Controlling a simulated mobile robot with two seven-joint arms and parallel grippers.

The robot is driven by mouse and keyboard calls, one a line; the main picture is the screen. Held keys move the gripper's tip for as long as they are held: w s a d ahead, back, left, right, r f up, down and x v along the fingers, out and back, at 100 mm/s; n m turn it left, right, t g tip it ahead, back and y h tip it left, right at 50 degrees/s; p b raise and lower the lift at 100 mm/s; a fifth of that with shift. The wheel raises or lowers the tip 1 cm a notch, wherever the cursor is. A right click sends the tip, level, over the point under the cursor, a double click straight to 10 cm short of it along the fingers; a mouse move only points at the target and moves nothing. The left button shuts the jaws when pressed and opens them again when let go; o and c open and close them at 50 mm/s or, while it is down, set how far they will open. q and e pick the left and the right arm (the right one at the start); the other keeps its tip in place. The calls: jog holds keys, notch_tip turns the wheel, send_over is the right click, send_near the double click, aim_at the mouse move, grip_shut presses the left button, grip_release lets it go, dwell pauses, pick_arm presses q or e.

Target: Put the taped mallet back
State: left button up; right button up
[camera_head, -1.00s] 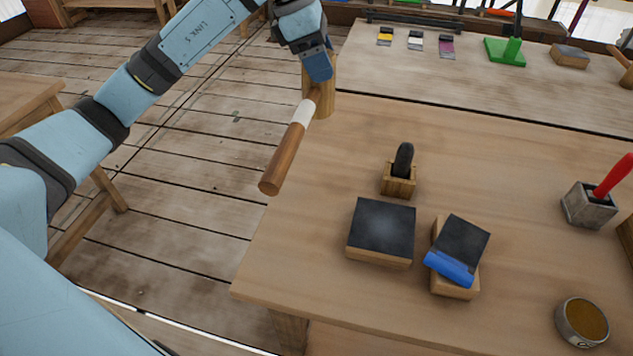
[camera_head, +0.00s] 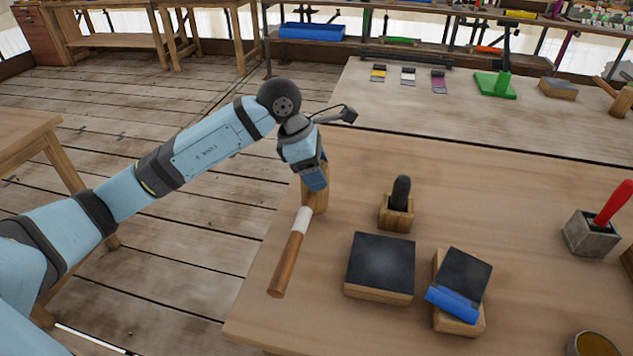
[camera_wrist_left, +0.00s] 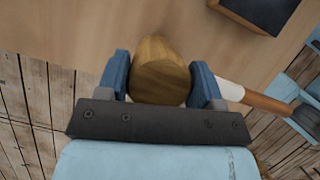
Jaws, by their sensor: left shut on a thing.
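The taped mallet has a wooden head (camera_wrist_left: 160,72) and a brown handle with a white tape band (camera_head: 302,222). My left gripper (camera_head: 314,182) is shut on the head, a blue finger on either side in the left wrist view (camera_wrist_left: 160,85). In the head view the handle points down toward the near left edge of the workbench (camera_head: 330,325). I cannot tell whether the mallet touches the bench. A square wooden block with a dark top (camera_head: 380,262) lies bare, to the right of the handle. My right gripper is not in view.
A small wooden holder with a black grip (camera_head: 397,205) stands behind the dark-topped block. Another block carries a blue-edged piece (camera_head: 458,290). A grey holder with a red handle (camera_head: 590,232) and a round tin (camera_head: 594,344) are at the right. Bench between is clear.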

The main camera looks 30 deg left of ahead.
pick_arm(q)
jog(key=shift+f, duration=1.55)
jog(key=shift+f, duration=0.1)
jog(key=shift+f+b, duration=0.15)
jog(key=shift+b, duration=0.2)
jog(key=o, duration=1.1)
jog(key=p+v, duration=0.1)
jog(key=v, duration=1.1)
jog(key=shift+r, duration=0.25)
